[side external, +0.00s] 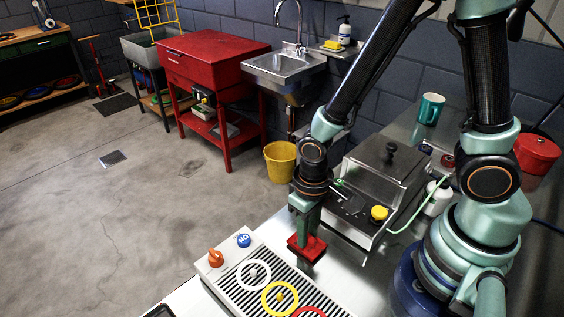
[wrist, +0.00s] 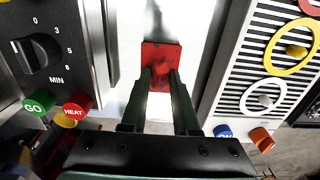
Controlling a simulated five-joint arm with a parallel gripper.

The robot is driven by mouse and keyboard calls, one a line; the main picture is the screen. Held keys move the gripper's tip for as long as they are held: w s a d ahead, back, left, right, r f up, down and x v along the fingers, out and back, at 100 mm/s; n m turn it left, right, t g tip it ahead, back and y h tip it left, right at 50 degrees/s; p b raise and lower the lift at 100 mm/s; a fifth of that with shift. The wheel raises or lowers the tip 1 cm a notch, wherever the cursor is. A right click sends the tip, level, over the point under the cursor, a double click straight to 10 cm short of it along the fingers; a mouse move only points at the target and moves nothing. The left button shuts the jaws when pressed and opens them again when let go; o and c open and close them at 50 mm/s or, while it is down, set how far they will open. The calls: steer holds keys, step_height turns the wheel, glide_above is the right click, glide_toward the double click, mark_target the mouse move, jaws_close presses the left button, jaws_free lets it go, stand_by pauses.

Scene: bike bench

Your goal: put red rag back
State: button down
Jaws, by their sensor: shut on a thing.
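The red rag (side external: 306,248) is a small folded square held just above or on the steel bench, between the slatted panel and the metal machine. It also shows in the wrist view (wrist: 160,62), between my fingertips. My gripper (side external: 307,232) points down with its fingers shut on the rag; its fingers also show in the wrist view (wrist: 160,80). I cannot tell whether the rag touches the bench.
The slatted panel (side external: 236,290) with white, yellow and red rings and orange and blue knobs lies at left. The metal machine (side external: 372,190), with a dial and GO and HEAT buttons, stands at right. A teal mug (side external: 431,108) and red pot (side external: 537,152) are behind.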

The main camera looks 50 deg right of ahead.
steer(key=shift+f, duration=0.2)
steer(key=c, duration=0.7)
jaws_free()
steer(key=shift+o, duration=0.2)
steer(key=shift+r, duration=0.1)
step_height(320, 180, up, 12)
steer(key=w+d+r+t, duration=0.3)
steer(key=d+r+t, duration=0.2)
steer(key=d+r, duration=0.4)
steer(key=shift+d+r+t, duration=0.3)
steer(key=shift+d+r, duration=0.1)
steer(key=shift+r, duration=0.65)
